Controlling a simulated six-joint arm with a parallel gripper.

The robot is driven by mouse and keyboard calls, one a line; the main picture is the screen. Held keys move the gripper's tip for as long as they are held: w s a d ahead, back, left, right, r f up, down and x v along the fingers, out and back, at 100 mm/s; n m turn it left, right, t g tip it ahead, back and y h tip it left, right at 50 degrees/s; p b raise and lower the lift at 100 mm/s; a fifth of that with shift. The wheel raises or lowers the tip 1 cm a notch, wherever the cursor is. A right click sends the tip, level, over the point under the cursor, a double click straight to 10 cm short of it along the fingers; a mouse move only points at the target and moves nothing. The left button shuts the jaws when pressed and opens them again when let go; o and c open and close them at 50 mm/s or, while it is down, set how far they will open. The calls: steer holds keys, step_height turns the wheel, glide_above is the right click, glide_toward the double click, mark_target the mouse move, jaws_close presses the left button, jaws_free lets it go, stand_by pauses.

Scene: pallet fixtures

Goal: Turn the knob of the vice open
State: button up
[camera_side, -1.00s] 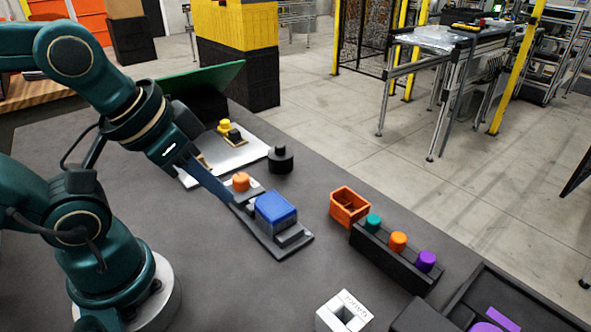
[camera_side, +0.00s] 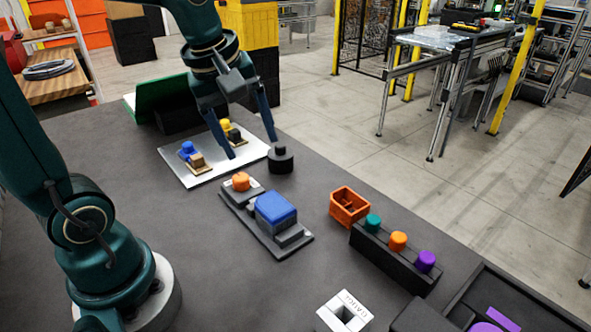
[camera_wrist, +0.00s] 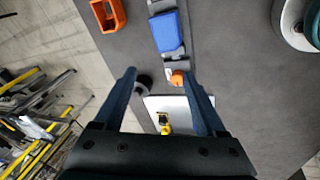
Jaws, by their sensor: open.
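The vice (camera_side: 286,252) is a grey fixture on the dark table with a blue block (camera_side: 276,210) in it. Its orange knob (camera_side: 241,182) sits at the far left end. My gripper (camera_side: 254,148) is open and empty, pointing down, raised above and behind the knob near the white plate. In the wrist view the vice (camera_wrist: 172,55) lies ahead of my gripper (camera_wrist: 159,73), and the orange knob (camera_wrist: 177,79) shows between the fingers, closer to the right fingertip. No finger visibly touches it. I cannot tell the knob's turn angle.
A white plate (camera_side: 190,179) with blue and yellow pieces lies behind the vice. A black round piece (camera_side: 281,160) stands close by. An orange box (camera_side: 349,206) and a black rack (camera_side: 388,262) with coloured pegs stand at right. The table left of the vice is clear.

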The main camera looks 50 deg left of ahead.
steer(key=w+a+f+n+g, duration=0.2)
steer(key=w+a+f+n, duration=0.1)
steer(key=a+f+n, duration=0.3)
steer(key=g, duration=0.2)
glide_above(240, 177)
step_height(240, 177, down, 3)
steer(key=shift+f+n+h, duration=0.1)
steer(key=shift+n+h, duration=0.3)
steer(key=shift+f, duration=2.45)
steer(key=shift+c, duration=0.2)
jaws_close()
